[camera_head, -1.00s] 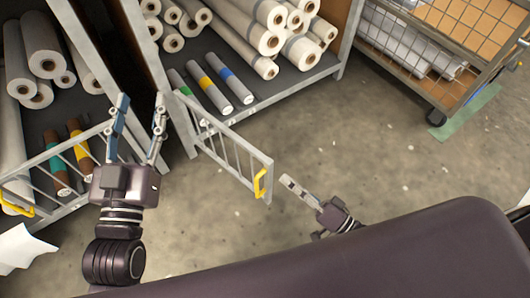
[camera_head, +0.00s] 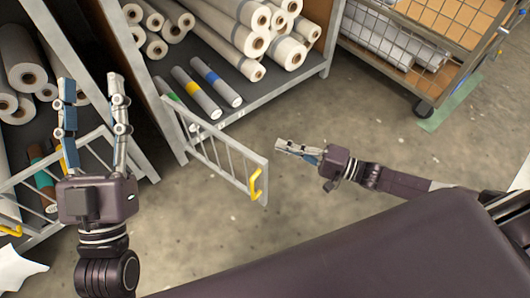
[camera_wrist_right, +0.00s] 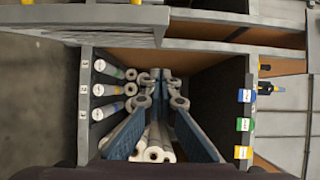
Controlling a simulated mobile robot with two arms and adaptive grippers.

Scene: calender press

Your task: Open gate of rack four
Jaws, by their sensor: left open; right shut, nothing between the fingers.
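In the head view a grey barred gate (camera_head: 208,148) with a yellow handle (camera_head: 255,185) stands swung out from the left post of the middle rack (camera_head: 262,108). My right gripper (camera_head: 279,146) is shut and empty, just right of the gate's free upper corner and apart from the handle. Its fingers also show in the right wrist view (camera_wrist_right: 172,80), pointing toward a rack bay with rolls. My left gripper (camera_head: 91,85) is open and empty in front of the left rack. No rack number is readable on this gate.
A second barred gate (camera_head: 82,157) with a yellow handle crosses the left rack's front. White rolls (camera_head: 250,40) and several colour-banded rolls (camera_head: 190,94) lie in the middle rack. A wire cart (camera_head: 425,45) stands at upper right. The floor between is clear.

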